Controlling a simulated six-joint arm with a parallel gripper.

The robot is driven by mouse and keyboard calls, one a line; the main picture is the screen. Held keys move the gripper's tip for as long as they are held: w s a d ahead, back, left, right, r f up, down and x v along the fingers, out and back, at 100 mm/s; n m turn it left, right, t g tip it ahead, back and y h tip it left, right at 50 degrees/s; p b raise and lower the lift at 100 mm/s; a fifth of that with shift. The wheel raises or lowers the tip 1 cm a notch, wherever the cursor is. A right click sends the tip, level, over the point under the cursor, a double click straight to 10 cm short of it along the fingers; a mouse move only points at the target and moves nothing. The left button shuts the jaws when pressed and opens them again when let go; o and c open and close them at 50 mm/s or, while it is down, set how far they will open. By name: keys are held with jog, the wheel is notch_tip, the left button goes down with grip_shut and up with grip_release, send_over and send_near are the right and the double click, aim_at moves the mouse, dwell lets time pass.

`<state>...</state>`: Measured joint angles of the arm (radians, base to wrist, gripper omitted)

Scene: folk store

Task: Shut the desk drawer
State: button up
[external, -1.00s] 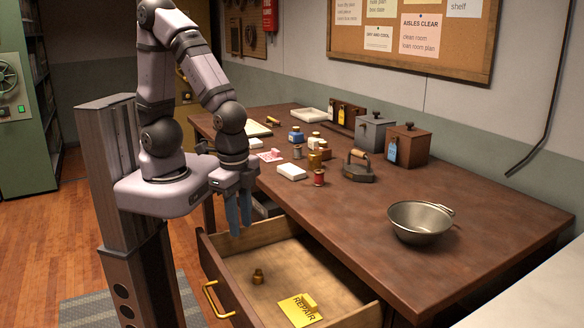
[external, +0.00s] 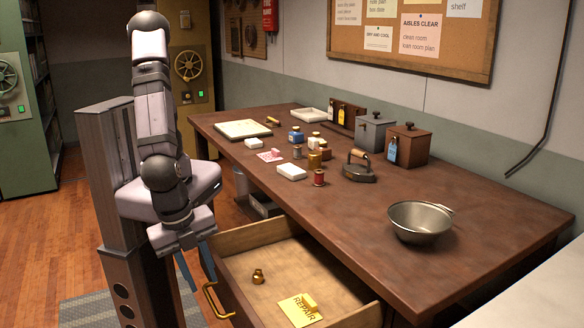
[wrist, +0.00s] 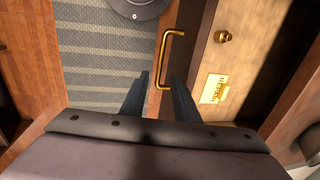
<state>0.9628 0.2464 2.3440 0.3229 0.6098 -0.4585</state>
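The desk drawer (external: 262,235) is pulled far out from under the brown desk (external: 360,225). Its front carries a brass handle (external: 214,302).
A metal bowl (external: 420,222), a flat iron (external: 358,168), a red spool (external: 319,178) and several small goods stand on the desktop. A grey striped mat (wrist: 105,75) lies on the floor outside the drawer front. A pale surface (external: 535,290) fills the lower right.

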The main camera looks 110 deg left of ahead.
aim_at(212, 303)
jog(key=shift+w+a+f+b, duration=0.1)
jog(key=shift+w+a+f, duration=0.05)
jog(key=shift+f, duration=0.9)
jog(key=shift+w+a+f+b, duration=0.1)
jog(key=shift+a+f, duration=0.05)
jog(key=shift+f, duration=0.9)
jog(key=shift+w+a+f+b, duration=0.1)
jog(key=shift+w+a+f, duration=0.05)
jog(key=shift+f, duration=0.9)
jog(key=shift+c, duration=0.3)
grip_shut()
